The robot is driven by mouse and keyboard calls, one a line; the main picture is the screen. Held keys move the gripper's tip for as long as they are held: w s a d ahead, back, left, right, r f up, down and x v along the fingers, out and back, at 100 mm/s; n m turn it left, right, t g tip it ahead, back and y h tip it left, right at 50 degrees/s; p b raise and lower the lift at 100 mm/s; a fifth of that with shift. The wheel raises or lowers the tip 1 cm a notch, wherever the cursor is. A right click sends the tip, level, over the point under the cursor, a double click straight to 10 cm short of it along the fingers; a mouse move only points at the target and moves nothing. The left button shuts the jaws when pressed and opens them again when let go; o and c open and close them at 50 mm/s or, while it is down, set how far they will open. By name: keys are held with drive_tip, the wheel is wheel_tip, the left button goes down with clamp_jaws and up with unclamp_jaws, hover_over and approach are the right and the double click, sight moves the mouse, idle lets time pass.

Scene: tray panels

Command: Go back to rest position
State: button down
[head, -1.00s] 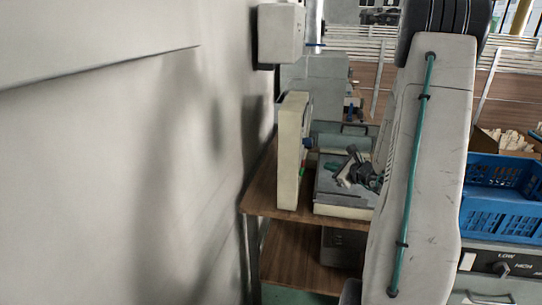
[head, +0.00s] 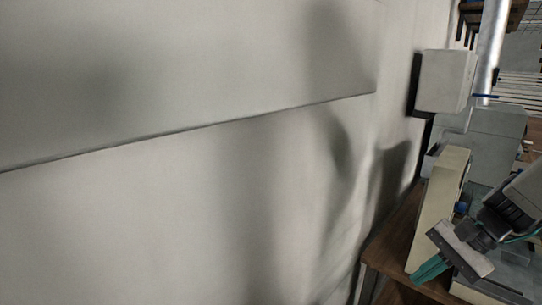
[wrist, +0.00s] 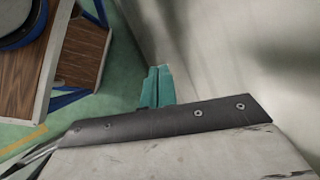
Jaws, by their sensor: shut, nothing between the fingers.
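My gripper (head: 431,271) shows at the lower right of the head view, its teal fingers pointing down and to the left. In the wrist view my gripper (wrist: 157,87) has its two teal fingers side by side and pressed together, with nothing between them. In the head view the gripper appears in front of the wooden bench (head: 396,231); I cannot tell how far it is from the bench. In the wrist view the pale wall lies to its right and the green floor to its left.
The pale wall (head: 180,190) fills most of the head view. An upright cream panel (head: 438,205) stands on the bench, partly overlapped by my arm. A white box (head: 443,80) is fixed on the wall. The wrist view shows green floor (wrist: 112,65) and a wood-panelled unit (wrist: 75,60).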

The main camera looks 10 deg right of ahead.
drive_tip(key=s+a+r+n+h, duration=0.7)
drive_tip(key=s+a+r+n, duration=0.1)
drive_tip(key=s+n, duration=0.3)
drive_tip(key=shift+s+r, duration=0.2)
drive_tip(key=shift+s, duration=0.05)
drive_tip(key=shift+d, duration=0.1)
